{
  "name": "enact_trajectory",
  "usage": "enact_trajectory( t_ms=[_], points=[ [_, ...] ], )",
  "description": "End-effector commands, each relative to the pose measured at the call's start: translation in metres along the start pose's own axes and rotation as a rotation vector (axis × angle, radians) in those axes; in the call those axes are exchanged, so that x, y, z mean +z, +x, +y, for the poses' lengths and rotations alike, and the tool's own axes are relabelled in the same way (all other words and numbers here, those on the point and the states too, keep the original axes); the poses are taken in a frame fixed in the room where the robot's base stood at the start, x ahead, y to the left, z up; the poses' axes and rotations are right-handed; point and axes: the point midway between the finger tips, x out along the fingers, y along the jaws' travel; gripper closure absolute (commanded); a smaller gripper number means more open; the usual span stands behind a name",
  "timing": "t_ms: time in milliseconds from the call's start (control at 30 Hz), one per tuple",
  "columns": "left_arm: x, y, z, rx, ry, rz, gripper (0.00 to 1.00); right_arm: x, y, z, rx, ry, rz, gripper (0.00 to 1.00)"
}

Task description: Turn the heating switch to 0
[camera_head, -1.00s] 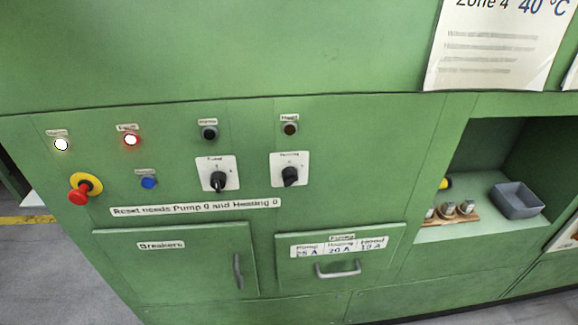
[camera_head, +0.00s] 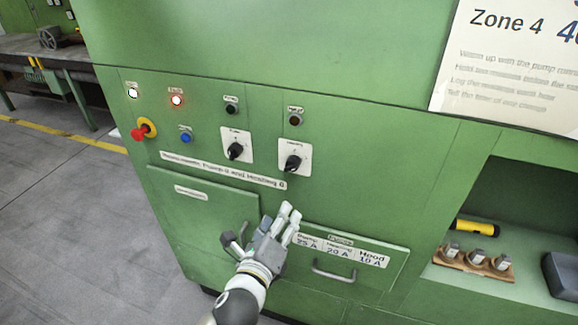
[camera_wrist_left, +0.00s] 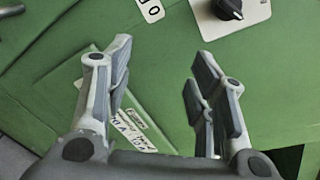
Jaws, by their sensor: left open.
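The heating switch (camera_head: 293,162) is a black rotary knob on a white plate on the green panel, right of the similar pump switch (camera_head: 235,151). Its knob looks turned at a slant; the position marks are too small to read. Part of its knob and plate also shows at the top right of the left wrist view (camera_wrist_left: 231,9). My left gripper (camera_head: 290,216) is open and empty, below the heating switch and in front of the panel near the fuse drawer top. In the left wrist view its two fingers (camera_wrist_left: 160,60) stand apart with only panel between them.
Below are the breakers door (camera_head: 200,205) and the fuse drawer with its handle (camera_head: 334,273). A red emergency stop (camera_head: 140,132) and lit fault lamp (camera_head: 177,100) are at left. A niche at right holds a yellow flashlight (camera_head: 476,228) and a grey bin (camera_head: 561,276).

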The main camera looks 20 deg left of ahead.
Motion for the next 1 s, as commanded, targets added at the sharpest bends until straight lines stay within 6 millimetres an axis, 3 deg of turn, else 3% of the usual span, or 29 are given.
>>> enact_trajectory(
  t_ms=[33,100,333,800,1000],
  points=[
    [0.017,-0.008,-0.019,-0.033,0.042,-0.033,0.49,-0.001,-0.001,-0.004,-0.005,0.001,0.001,0.5],
    [0.033,-0.016,-0.037,-0.062,0.092,-0.069,0.49,-0.002,-0.001,-0.006,-0.008,0.001,0.002,0.5],
    [0.054,-0.022,-0.059,-0.092,0.155,-0.117,0.49,-0.001,-0.004,0.0,0.0,-0.001,0.001,0.5],
    [0.063,0.053,-0.067,-0.092,0.151,-0.117,0.49,-0.001,-0.025,0.008,0.01,0.002,-0.002,0.5],
    [0.064,0.074,-0.068,-0.092,0.15,-0.116,0.49,-0.001,-0.029,0.008,0.009,0.002,-0.002,0.5]
  ],
)
